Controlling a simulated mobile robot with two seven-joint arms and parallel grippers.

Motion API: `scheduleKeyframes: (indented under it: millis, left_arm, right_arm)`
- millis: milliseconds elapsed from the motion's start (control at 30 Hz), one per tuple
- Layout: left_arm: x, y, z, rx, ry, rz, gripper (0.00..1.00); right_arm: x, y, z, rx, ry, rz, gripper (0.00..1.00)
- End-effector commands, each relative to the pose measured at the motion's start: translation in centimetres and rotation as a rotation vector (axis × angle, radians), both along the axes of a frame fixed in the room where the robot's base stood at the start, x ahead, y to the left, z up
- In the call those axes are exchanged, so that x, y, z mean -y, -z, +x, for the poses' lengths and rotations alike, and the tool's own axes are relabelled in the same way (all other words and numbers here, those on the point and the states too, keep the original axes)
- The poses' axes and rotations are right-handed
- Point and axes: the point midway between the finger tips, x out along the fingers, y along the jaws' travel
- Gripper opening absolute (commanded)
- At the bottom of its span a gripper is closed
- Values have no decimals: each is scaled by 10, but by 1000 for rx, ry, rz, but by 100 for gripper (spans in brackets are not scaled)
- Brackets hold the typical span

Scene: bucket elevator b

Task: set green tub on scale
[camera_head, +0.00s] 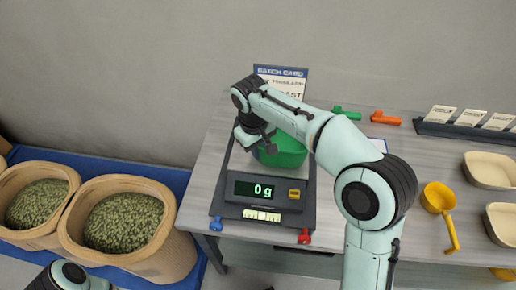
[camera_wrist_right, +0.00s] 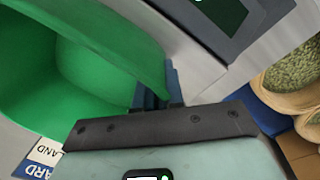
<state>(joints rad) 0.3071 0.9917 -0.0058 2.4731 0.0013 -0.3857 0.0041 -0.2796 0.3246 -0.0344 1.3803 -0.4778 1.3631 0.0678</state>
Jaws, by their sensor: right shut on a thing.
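The green tub (camera_head: 286,150) is over the back part of the scale's plate, partly covered by my right arm. The scale (camera_head: 305,190) stands on the table, and its display (camera_head: 262,190) reads 0 g. Whether the tub touches the plate is hidden. My right gripper (camera_head: 260,146) is shut on the tub's rim. In the right wrist view, the fingers (camera_wrist_right: 158,92) grip the wall of the tub (camera_wrist_right: 95,60), whose visible inside is empty. My left gripper is out of view.
A batch card (camera_head: 281,77) stands behind the scale. A yellow scoop (camera_head: 440,205) and cream trays (camera_head: 490,168) are at right. Tan sacks (camera_head: 150,262) of green pellets stand left of the table.

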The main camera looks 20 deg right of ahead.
Motion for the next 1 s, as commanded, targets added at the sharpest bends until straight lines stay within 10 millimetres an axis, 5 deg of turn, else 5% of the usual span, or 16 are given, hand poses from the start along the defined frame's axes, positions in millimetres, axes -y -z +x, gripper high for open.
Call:
scheduleKeyframes:
  millis: [67, 100, 167, 567, 1000]
  left_arm:
    - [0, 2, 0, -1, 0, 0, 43]
    - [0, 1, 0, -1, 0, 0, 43]
    - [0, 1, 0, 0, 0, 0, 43]
    - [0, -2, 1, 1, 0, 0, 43]
    - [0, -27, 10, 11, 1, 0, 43]
  right_arm:
    - [0, 3, 0, -1, 0, 0, 0]
    - [0, 3, 0, -1, 0, 0, 21]
    - [0, 3, 0, -1, 0, 0, 33]
    - [-1, -8, 0, 2, -1, 0, 33]
    - [-9, -97, -1, 3, -1, 1, 33]
